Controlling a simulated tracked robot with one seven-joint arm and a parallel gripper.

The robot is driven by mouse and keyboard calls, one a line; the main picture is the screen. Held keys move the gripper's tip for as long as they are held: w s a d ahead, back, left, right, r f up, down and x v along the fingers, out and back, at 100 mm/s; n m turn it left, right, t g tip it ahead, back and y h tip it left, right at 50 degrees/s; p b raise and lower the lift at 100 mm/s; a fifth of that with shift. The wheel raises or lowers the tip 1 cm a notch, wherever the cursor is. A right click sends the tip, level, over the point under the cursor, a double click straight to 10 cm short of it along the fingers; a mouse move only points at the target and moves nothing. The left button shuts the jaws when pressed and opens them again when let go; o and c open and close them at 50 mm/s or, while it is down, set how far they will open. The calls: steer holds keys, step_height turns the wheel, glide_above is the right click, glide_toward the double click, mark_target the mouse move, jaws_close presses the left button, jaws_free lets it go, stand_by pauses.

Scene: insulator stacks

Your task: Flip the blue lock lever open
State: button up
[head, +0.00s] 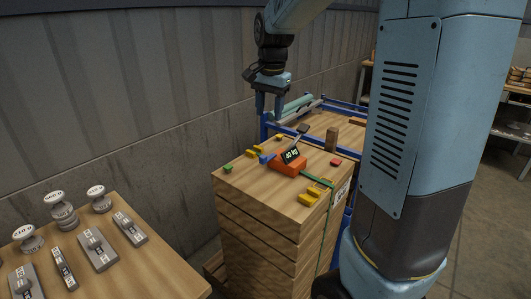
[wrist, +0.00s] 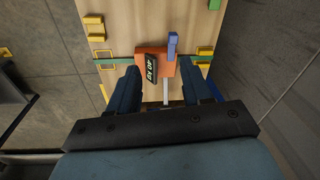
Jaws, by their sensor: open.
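The blue lock lever (wrist: 172,45) sticks out from the orange strap tensioner (wrist: 162,64) on top of the wooden stack. In the head view the blue lever (head: 266,158) lies at the left end of the orange tensioner (head: 288,165). A dark label reading 40 KG (wrist: 151,69) sits on the tensioner. A grey handle with a dark grip (head: 302,130) rises from it. My gripper (head: 270,117) is open and empty above the stack, behind the tensioner in the head view. In the wrist view my gripper (wrist: 168,75) has its two fingers apart on either side of the tensioner.
A green strap (wrist: 112,61) runs across the wooden stack (head: 255,183). Yellow clips (head: 308,198), a red block (head: 336,162) and a green block (head: 228,168) lie on top. A blue rack (head: 345,152) stands behind. A table with weights (head: 100,246) is at left.

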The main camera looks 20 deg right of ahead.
steer(key=m+g, duration=0.1)
steer(key=m, duration=0.1)
glide_above(262, 155)
step_height(262, 155, down, 4)
steer(key=f, duration=1.4)
steer(key=shift+s, duration=0.2)
steer(key=shift+c, duration=0.3)
jaws_close()
steer(key=shift+r, duration=0.1)
